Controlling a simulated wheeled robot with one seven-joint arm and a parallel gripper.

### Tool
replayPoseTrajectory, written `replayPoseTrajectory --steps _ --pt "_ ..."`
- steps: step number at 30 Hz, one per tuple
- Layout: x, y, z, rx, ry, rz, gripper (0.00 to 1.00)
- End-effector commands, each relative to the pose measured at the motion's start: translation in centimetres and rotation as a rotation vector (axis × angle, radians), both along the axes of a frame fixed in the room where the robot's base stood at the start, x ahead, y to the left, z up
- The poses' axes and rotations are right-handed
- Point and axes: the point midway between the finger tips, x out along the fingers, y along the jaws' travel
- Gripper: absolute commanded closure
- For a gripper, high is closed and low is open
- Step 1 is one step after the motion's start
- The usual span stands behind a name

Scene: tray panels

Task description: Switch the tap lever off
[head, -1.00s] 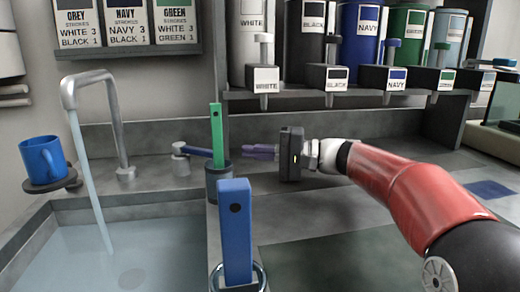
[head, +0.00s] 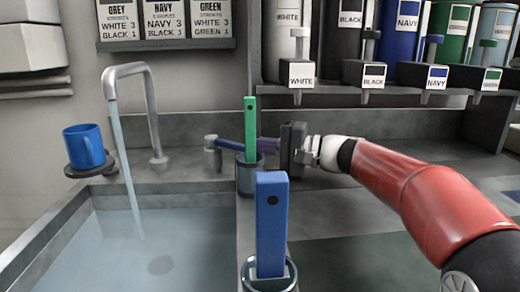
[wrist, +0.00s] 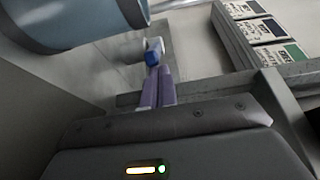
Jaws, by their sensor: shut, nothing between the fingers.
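The tap lever (head: 229,144) is a blue bar on a grey post (head: 212,157), pointing right toward my gripper. Its blue end also shows in the wrist view (wrist: 152,58). The grey tap (head: 152,105) has water running from its spout into the basin. My gripper (head: 258,145) is shut and empty, its purple fingers level with the lever and aimed at its end. In the wrist view the fingertips (wrist: 158,70) are at the lever's end; I cannot tell if they touch. A green stick partly hides the meeting point in the head view.
The green stick (head: 250,125) stands in a dark cup (head: 246,178) in front of the lever. A blue stick (head: 271,225) stands nearer, in another cup. A blue mug (head: 84,146) sits on a small holder at left. Labelled dispensers (head: 397,30) line the back right.

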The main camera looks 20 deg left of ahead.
Motion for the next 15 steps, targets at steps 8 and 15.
replayPoseTrajectory --steps 8,15 --pt "-2.6 -0.1 -0.8 0.001 -0.003 -0.077 1.0" --pt "-3.8 0.2 -0.2 0.001 -0.001 -0.075 1.0"
